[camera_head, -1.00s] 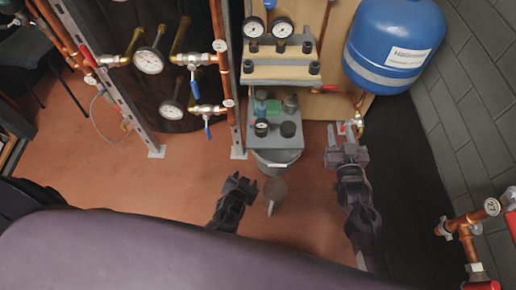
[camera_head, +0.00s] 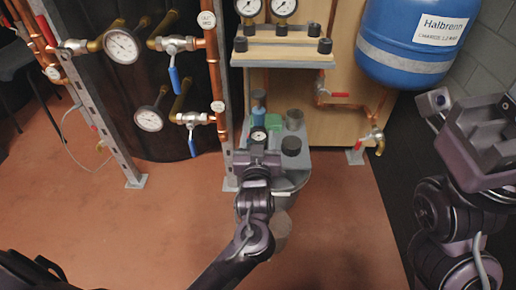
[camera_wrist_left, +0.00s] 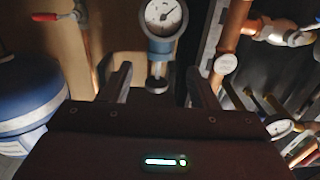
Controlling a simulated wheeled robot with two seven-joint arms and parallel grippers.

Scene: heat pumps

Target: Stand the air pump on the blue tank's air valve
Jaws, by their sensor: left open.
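The blue tank (camera_head: 412,45) with a white label hangs at the upper right in the head view. I cannot make out its air valve. A small gauge with a blue part above it (camera_head: 259,134), seemingly the air pump, stands on the grey tray top (camera_head: 274,155). In the left wrist view its round white dial and clear stem (camera_wrist_left: 163,18) show between and beyond the open fingers. My left gripper (camera_head: 258,153) is open just in front of it, apparently without touching it. My right gripper (camera_head: 490,130) is raised below the tank; its finger opening is unclear.
A green item (camera_head: 274,122) and dark and grey cylinders (camera_head: 291,146) share the tray top. A shelf with two gauges (camera_head: 282,50) is above. Copper pipes with valves (camera_head: 186,120) stand left.

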